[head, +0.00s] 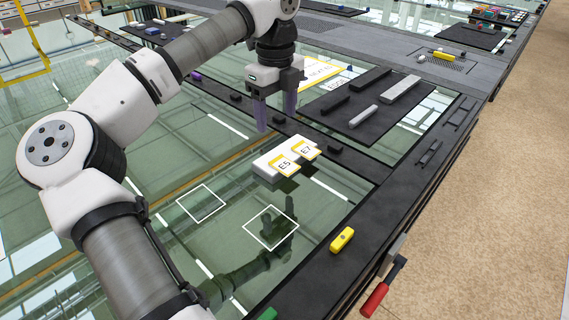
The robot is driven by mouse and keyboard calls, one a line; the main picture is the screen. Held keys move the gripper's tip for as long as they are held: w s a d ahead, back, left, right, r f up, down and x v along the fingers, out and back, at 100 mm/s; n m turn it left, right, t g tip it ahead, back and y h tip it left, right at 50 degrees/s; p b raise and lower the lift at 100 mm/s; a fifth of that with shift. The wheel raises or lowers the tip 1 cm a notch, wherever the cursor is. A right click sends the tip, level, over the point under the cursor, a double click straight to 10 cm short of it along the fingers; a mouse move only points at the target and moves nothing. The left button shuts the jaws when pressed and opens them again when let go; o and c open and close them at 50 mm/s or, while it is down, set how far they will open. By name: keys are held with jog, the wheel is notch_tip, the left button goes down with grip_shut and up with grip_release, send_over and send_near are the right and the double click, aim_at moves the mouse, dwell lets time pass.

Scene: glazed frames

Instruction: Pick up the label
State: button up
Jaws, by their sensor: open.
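Two labels with yellow edges stand side by side on a white holder (267,165) on the glass. The label on the left (284,164) reads E5 and the label on the right (305,150) reads E7. My gripper (276,118) points down with its two purplish fingers apart and nothing between them. It appears above and behind the white holder, clear of both labels. Its exact height above the glass is hard to tell.
Two white square outlines (270,228) mark the reflective glass (225,240) in front of the labels. A dark tray (345,117) with bars lies behind at right. A yellow block (342,239) sits on the dark frame, near a red-handled clamp (378,295).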

send_over(276, 159)
notch_tip(276, 159, down, 5)
jog(key=shift+s+d+r+p, duration=0.1)
jog(key=shift+d+r+p, duration=0.05)
jog(key=shift+p, duration=0.15)
jog(key=f, duration=0.1)
jog(key=f+p, duration=0.1)
jog(key=f, duration=0.1)
jog(key=f+p, duration=0.1)
jog(key=shift+a+f, duration=0.25)
jog(key=shift+f, duration=0.4)
jog(key=shift+f, duration=0.15)
jog(key=c, duration=0.9)
